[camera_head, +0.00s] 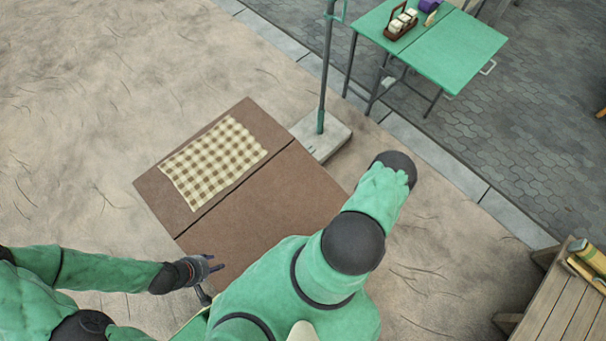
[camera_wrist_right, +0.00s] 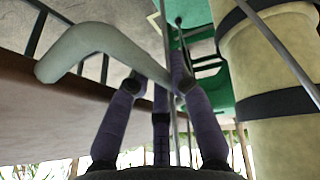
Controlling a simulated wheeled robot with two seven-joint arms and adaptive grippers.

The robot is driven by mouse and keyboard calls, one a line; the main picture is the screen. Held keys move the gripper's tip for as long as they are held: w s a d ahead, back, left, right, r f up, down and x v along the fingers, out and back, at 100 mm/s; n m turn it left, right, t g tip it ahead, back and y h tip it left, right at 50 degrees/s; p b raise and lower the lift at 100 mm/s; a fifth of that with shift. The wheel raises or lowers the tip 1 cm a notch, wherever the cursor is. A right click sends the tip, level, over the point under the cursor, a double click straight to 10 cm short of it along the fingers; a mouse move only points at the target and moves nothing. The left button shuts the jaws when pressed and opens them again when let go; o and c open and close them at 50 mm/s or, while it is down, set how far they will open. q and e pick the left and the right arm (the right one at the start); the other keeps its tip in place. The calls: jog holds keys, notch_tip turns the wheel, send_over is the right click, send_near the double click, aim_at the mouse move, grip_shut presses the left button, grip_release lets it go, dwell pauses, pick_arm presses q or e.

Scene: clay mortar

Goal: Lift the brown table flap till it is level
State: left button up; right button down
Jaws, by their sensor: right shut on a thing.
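The brown table flap (camera_head: 262,205) joins the brown table's fixed part (camera_head: 231,120) along a dark seam and looks close to level with it. In the right wrist view the brown wood (camera_wrist_right: 50,115) is at left. There my right gripper (camera_wrist_right: 157,82) has its purple fingers shut on a pale curved handle (camera_wrist_right: 88,48). In the head view my own arm and body hide the right gripper and the flap's near right part. My left gripper (camera_head: 208,266) is beside the flap's left edge, empty, its dark fingers apart.
A checked cloth (camera_head: 213,163) lies on the fixed part. A post (camera_head: 325,75) on a concrete base (camera_head: 323,136) stands just behind the table. A green table (camera_head: 457,52) carrying a small caddy (camera_head: 401,23) is at top right. A wooden bench (camera_head: 565,305) is at lower right. Sandy ground at left is clear.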

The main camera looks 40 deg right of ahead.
notch_tip(320, 180, up, 10)
jog(key=s+p, duration=0.1)
jog(key=p, duration=0.7)
jog(key=shift+d+r, duration=0.15)
jog(key=shift+r, duration=0.1)
jog(key=shift+s, duration=0.1)
jog(key=c, duration=1.1)
grip_release()
jog(key=shift+r, duration=0.15)
jog(key=v, duration=1.1)
jog(key=shift+s+d+r, duration=0.15)
jog(key=shift+r, duration=0.15)
